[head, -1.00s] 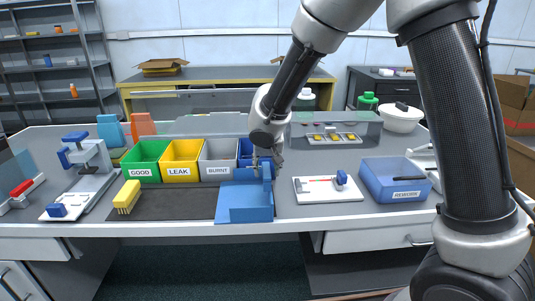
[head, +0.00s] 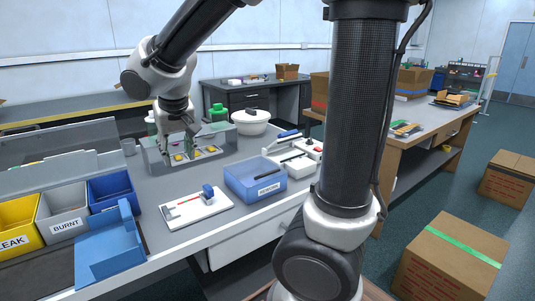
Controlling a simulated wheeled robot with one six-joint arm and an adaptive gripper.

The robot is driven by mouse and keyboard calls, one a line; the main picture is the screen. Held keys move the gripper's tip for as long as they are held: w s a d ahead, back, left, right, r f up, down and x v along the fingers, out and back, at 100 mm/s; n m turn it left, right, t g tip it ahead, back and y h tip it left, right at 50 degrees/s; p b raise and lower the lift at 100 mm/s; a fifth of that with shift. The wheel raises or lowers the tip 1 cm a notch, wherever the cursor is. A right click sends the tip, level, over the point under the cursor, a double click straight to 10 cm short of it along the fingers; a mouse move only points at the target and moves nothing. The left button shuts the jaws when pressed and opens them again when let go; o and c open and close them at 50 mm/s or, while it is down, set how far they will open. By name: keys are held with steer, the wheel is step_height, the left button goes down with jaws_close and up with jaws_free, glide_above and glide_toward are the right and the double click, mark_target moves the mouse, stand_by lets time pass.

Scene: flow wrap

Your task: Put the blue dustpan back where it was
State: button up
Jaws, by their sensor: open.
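The blue dustpan (head: 108,250) lies at the lower left in the head view, on the bench at the right end of the dark mat (head: 35,278). Its upright blue part stands near the blue bin. My gripper (head: 187,143) is open and apart from the dustpan, up and to its right. It shows in front of the clear-walled box with yellow items. Its fingers are small and partly blend with that box, and I see nothing held in them.
Yellow LEAK (head: 18,228), grey BURNT (head: 62,213) and blue (head: 110,192) bins stand behind the dustpan. To the right are a white board (head: 197,208), a blue REWORK tray (head: 255,180), the clear-walled box (head: 160,158) and a white pot (head: 250,122). Cartons (head: 447,262) stand on the floor.

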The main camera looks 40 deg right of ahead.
steer(key=s+d+r, duration=0.1)
steer(key=s+d, duration=0.6)
steer(key=s, duration=0.3)
steer(key=s+d+r, duration=0.1)
steer(key=s+d, duration=0.6)
steer(key=s, duration=0.4)
steer(key=shift+d+r+n+y, duration=0.25)
steer(key=shift+r+n+y, duration=0.05)
steer(key=shift+r+n, duration=0.1)
